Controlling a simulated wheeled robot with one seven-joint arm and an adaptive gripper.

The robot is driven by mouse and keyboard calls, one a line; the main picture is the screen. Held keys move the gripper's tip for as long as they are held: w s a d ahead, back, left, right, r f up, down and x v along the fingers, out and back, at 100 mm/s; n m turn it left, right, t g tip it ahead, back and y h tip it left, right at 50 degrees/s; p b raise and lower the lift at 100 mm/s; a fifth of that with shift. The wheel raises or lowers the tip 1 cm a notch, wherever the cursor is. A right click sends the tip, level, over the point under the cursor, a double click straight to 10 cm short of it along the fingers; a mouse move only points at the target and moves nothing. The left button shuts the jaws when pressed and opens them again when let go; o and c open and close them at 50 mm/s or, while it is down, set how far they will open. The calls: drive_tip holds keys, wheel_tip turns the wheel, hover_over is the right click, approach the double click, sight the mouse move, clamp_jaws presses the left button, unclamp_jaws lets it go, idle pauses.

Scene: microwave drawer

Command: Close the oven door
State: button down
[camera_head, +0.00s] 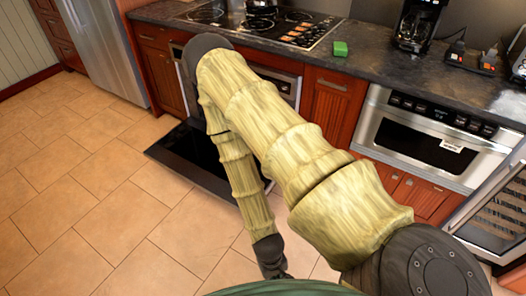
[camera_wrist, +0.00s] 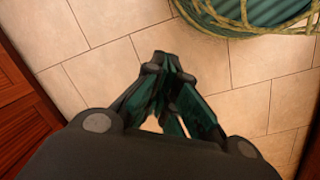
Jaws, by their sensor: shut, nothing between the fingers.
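The oven stands under the stovetop in the head view, partly hidden behind my arm. Its dark door (camera_head: 185,155) is open, folded down low in front of the oven and lying about level above the floor. My arm crosses in front of the oven and the right part of the door. My gripper (camera_head: 275,272) points down over the floor, nearer to me than the door and apart from it. In the wrist view my gripper (camera_wrist: 168,62) has its fingertips together, with nothing between them. The oven door does not show in the wrist view.
A microwave drawer (camera_head: 432,140) is set in the cabinets at right. A fridge (camera_head: 108,50) stands at left. Tiled floor (camera_head: 70,200) is clear at left. Wooden cabinet fronts (camera_wrist: 25,115) show in the wrist view.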

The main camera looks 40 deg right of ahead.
wheel_tip(320, 180, down, 20)
drive_tip(key=w+d+m+g+y+b, duration=0.2)
drive_tip(key=m+g+y+b, duration=0.1)
drive_tip(key=m+b, duration=0.8)
drive_tip(key=w+d+f+m+t+y+b, duration=0.1)
drive_tip(key=w+f+m+t+y+b, duration=0.2)
drive_tip(key=w+f+m+y+b, duration=0.6)
drive_tip(key=w+d+f+m+t+h+b, duration=0.35)
drive_tip(key=w+d+f+t+b, duration=0.45)
drive_tip(key=w+f+b, duration=0.6)
drive_tip(key=w+d+m+t+h+b, duration=0.25)
drive_tip(key=w+d, duration=0.25)
drive_tip(key=d, duration=0.5)
drive_tip(key=w+d+m+t+h+b, duration=0.1)
drive_tip(key=w+d+m+t+b, duration=0.3)
drive_tip(key=d, duration=0.6)
drive_tip(key=shift+n, duration=0.4)
drive_tip(key=b+x, duration=0.2)
drive_tip(key=x, duration=0.3)
drive_tip(key=b+x, duration=0.2)
drive_tip(key=x, duration=0.4)
drive_tip(key=shift+w+a, duration=0.1)
drive_tip(key=shift+a, duration=0.15)
drive_tip(key=shift+r+b, duration=0.8)
drive_tip(key=shift+r, duration=1.2)
